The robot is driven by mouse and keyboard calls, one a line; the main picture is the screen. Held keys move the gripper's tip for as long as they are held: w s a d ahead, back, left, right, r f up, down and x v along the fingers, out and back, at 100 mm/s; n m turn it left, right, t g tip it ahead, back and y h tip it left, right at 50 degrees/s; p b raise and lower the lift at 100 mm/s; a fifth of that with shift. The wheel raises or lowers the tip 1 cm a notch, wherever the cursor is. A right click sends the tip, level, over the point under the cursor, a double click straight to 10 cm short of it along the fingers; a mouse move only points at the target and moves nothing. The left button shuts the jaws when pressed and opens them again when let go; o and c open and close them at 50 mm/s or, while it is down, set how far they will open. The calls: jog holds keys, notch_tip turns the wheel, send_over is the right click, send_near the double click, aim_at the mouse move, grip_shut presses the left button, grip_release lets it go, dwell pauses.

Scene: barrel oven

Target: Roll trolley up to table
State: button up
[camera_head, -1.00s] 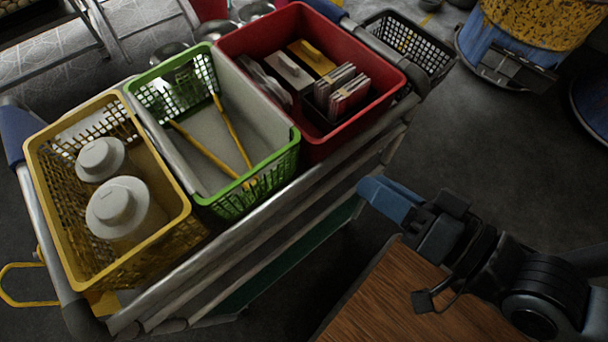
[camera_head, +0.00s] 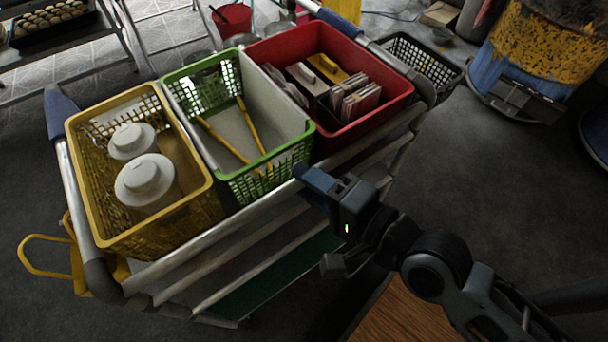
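The trolley (camera_head: 205,283) stands left of centre, a metal-railed cart with blue grips. On top are a yellow crate (camera_head: 72,170) with two pale lidded pots, a green crate (camera_head: 265,187) with yellow-handled tools, and a red crate (camera_head: 350,127) with small boxes. My gripper (camera_head: 312,180) has its blue end at the trolley's near side rail, below the green crate. I cannot tell whether it touches the rail or whether its fingers are open. A brown wooden surface (camera_head: 405,318) is partly visible at the bottom; I cannot tell whether it is the table.
A blue and yellow barrel (camera_head: 535,45) stands at the back right. A rack with trays (camera_head: 60,55) stands at the back left. Dark floor (camera_head: 500,190) is clear to the right.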

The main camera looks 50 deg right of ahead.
jog(key=shift+w+f, duration=0.15)
jog(key=shift+w, duration=0.5)
jog(key=shift+c, duration=0.3)
grip_shut()
